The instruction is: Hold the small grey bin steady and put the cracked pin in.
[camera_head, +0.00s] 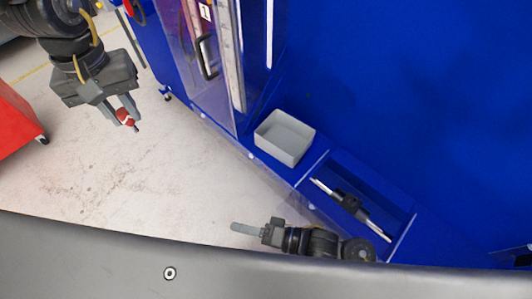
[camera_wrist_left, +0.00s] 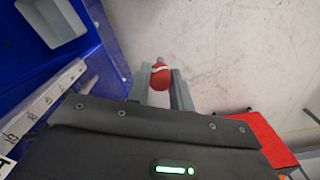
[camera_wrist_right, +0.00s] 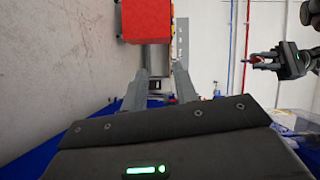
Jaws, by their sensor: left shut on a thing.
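The small grey bin (camera_head: 287,148) stands upright and looks empty on the blue ledge in the head view. Part of it also shows at the top left of the left wrist view (camera_wrist_left: 66,14). My left gripper (camera_head: 125,115) is shut on a red pin with a pale band (camera_wrist_left: 161,76), taken to be the cracked pin. It holds the pin over the floor, well left of the bin. Any crack is too small to tell. My right gripper (camera_head: 233,227) is below and left of the bin, apart from it. Its fingers (camera_wrist_right: 163,78) are apart with nothing between them.
A clear-panelled blue cabinet with a black handle (camera_head: 206,57) rises behind and left of the bin. A black and silver tool (camera_head: 350,203) lies in the blue tray right of the bin. A red cabinet (camera_head: 17,122) stands far left. Open floor lies between the grippers.

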